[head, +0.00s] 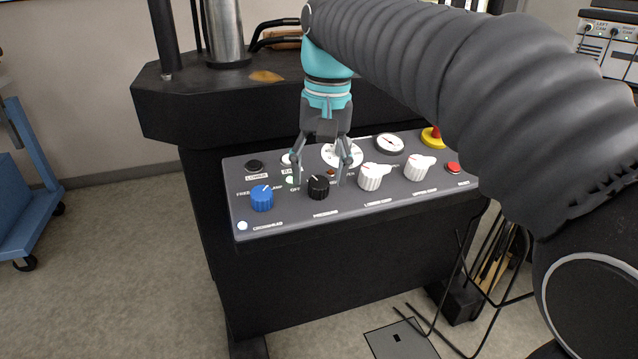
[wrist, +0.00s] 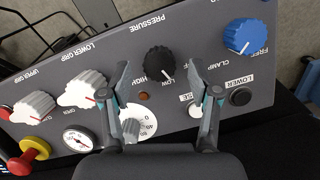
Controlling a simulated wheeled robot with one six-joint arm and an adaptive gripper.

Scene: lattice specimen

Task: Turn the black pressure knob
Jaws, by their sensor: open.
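The black pressure knob (head: 318,187) sits on the grey control panel (head: 290,222), above the PRESSURE label, between the blue knob and a white knob. In the wrist view the black knob (wrist: 160,61) lies between and just beyond my fingertips, with its white pointer line toward the LOW mark. My gripper (head: 322,180) is open, with one finger on each side of the knob in the head view. It also shows in the wrist view (wrist: 166,72). I see no clear contact between fingers and knob.
A blue knob (head: 262,198) stands left of the black knob, and white grip knobs (head: 374,177) stand to its right. A gauge (head: 390,144), a yellow-and-red stop button (head: 433,138) and a red button (head: 453,168) are farther right. A black button (head: 254,165) is upper left.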

